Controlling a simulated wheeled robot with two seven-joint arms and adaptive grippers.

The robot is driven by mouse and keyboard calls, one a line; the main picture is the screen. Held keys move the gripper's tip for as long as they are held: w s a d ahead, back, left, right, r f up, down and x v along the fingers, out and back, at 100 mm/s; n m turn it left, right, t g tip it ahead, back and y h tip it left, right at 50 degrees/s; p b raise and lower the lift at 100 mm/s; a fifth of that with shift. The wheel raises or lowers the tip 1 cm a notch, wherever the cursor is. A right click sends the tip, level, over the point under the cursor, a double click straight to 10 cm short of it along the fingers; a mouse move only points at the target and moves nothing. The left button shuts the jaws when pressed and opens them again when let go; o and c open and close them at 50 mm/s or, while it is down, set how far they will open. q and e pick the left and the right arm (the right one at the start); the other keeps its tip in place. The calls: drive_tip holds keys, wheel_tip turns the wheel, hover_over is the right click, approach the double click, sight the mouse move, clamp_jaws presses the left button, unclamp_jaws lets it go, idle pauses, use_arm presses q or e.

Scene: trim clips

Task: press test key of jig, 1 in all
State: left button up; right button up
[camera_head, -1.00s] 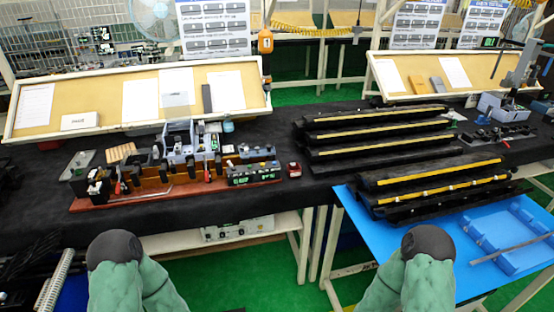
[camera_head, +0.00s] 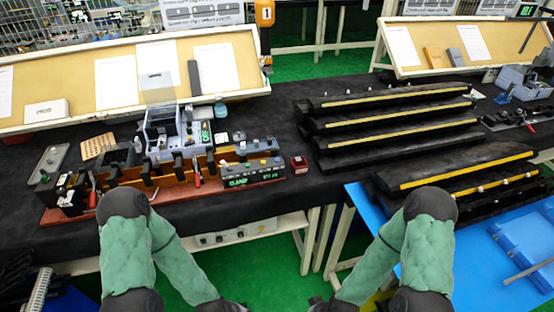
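The jig stands on a reddish-brown base (camera_head: 160,203) at the left of the black-covered table. It has a row of black blocks and red-handled clamps (camera_head: 196,176). A dark control box (camera_head: 253,180) with green lit characters sits at its right end. Small knobs or keys show on top of the box; I cannot tell which is the test key. My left arm (camera_head: 126,240) and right arm (camera_head: 428,245) bend at the front, forearms angled down and inward. Only dark wrist parts show at the bottom edge; both grippers are out of view.
A small red box (camera_head: 299,163) sits right of the jig. A grey parts bin (camera_head: 165,135) stands behind it. Long black trim pieces with yellow strips (camera_head: 395,120) lie stacked at the right. A blue table (camera_head: 480,270) is at front right. Sloped boards (camera_head: 130,85) stand behind.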

clamp_jaws()
drive_tip(key=shift+w, duration=0.1)
idle(1.0)
